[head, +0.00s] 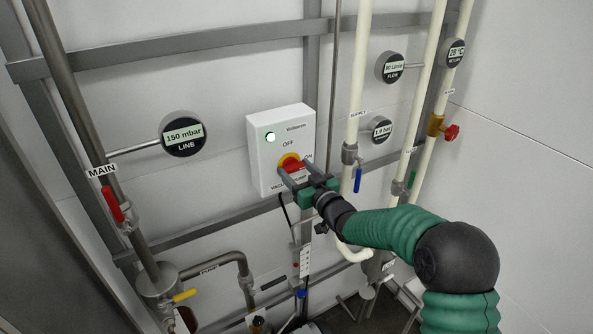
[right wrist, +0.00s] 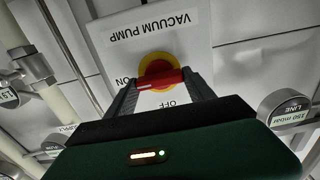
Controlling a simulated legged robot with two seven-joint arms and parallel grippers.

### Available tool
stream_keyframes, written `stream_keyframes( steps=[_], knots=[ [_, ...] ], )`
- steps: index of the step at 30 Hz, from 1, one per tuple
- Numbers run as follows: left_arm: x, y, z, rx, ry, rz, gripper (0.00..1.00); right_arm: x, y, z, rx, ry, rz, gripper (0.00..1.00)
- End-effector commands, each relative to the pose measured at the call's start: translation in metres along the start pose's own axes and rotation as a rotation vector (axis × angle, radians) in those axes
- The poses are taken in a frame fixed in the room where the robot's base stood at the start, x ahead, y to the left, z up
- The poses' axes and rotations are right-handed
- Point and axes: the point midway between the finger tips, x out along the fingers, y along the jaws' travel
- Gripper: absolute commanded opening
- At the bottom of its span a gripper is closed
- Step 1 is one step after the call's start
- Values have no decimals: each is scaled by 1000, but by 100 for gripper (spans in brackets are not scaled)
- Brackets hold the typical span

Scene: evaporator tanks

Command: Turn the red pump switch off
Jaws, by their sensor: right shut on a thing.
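The red pump switch (head: 290,162) is a red handle on a yellow disc, on the front of a white box (head: 264,160) marked VACUUM PUMP, OFF and ON. In the right wrist view the red handle (right wrist: 160,80) lies across the yellow disc, with a pale mark at its end nearest the ON label. My right gripper (head: 292,171) is at the switch, its two fingers on either end of the handle, shut on it. The fingers also show in the right wrist view (right wrist: 161,84). A lamp (head: 270,136) on the box glows pale green. My left gripper is not in view.
Round gauges stand near the box: a LINE gauge (head: 184,134) at left and a FLOW gauge (head: 390,67) at right. Vertical pipes carry a blue-handled valve (head: 358,180) and a red knob (head: 451,132). A red lever (head: 112,205) is on the MAIN pipe.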

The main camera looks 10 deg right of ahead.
Motion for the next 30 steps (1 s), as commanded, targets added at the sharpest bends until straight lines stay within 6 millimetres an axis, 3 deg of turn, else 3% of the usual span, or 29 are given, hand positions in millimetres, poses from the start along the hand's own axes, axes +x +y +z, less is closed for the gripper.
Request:
stream_keyframes(
  steps=[4, 14, 30],
  knots=[
    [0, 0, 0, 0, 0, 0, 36, 0, 1, 0, 0, 0, 1, 21],
    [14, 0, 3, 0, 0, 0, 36, 0, 1, 3, -54, 1, 2, 21],
    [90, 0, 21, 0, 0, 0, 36, 0, -2, 7, -479, 3, 1, 21]
  ],
)
